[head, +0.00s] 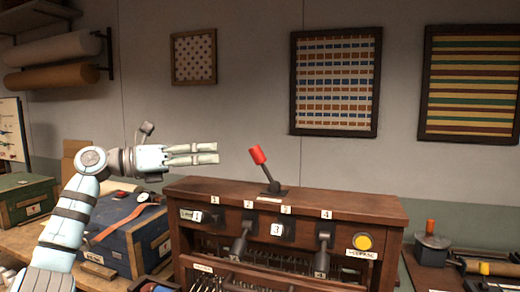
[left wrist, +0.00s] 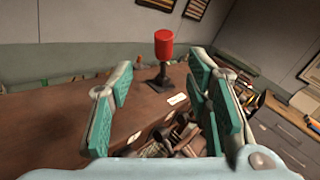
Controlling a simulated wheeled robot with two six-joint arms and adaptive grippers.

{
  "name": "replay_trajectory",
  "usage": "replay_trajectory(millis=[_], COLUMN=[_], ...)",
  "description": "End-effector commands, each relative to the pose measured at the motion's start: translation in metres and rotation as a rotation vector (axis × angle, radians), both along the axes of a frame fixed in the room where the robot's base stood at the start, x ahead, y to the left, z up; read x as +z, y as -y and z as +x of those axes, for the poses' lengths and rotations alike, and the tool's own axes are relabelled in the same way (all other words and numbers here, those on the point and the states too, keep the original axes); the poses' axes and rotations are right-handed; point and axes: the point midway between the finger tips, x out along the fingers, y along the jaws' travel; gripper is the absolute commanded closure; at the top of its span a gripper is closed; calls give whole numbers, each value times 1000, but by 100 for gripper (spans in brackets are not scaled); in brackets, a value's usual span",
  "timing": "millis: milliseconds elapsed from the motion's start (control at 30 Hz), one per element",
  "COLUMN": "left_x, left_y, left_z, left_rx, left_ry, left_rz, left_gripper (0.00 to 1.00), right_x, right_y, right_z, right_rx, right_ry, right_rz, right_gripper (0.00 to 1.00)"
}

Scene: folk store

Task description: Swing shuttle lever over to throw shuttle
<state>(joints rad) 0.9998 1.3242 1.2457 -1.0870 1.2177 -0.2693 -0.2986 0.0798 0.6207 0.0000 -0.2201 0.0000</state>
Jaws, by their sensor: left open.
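The shuttle lever (head: 265,168) stands on top of the wooden loom box (head: 350,203). It has a red cylindrical knob on a dark stem and base, and it tilts to the left in the head view. The lever also shows in the left wrist view (left wrist: 163,50), ahead of the fingers and near the middle. My left gripper (head: 205,153) is open and empty, to the left of the knob at about its height, with a gap between them. In the left wrist view its teal finger pads (left wrist: 160,105) stand well apart. My right gripper is not in view.
The box front carries numbered tags, several dark levers (head: 240,240) and a yellow button (head: 363,242). A blue case (head: 125,235) stands left of the box. A dark weight with an orange handle (head: 431,241) stands right. The space above the box top is clear.

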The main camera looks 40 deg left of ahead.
Motion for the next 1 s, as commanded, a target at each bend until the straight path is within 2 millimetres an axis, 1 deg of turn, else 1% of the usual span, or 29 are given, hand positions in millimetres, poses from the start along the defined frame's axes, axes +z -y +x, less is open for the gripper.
replay_trajectory(millis=[33, 200, 300, 400, 500, 567, 800, 867, 1000], left_x=[6, 8, 7, 5, 4, 3, 2, 2, 2], left_y=[9, 36, 48, 56, 61, 62, 63, 63, 62], left_z=[11, 56, 78, 94, 103, 106, 107, 107, 106], left_rx=[-10, -12, -10, -8, -4, -4, -3, -3, -2], left_ry=[5, 5, 5, 4, 3, 4, 3, 3, 2], left_rz=[-2, -4, -4, -3, -2, -1, 0, 0, 0], left_gripper=[55, 55, 55, 55, 55, 55, 55, 63, 86], right_x=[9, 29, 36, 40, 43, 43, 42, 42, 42], right_y=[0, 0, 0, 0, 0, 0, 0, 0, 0], right_z=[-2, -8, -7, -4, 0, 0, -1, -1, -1], right_rx=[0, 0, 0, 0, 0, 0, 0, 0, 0], right_ry=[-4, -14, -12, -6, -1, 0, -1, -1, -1], right_rz=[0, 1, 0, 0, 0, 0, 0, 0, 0], right_gripper=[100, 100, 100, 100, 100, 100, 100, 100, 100])
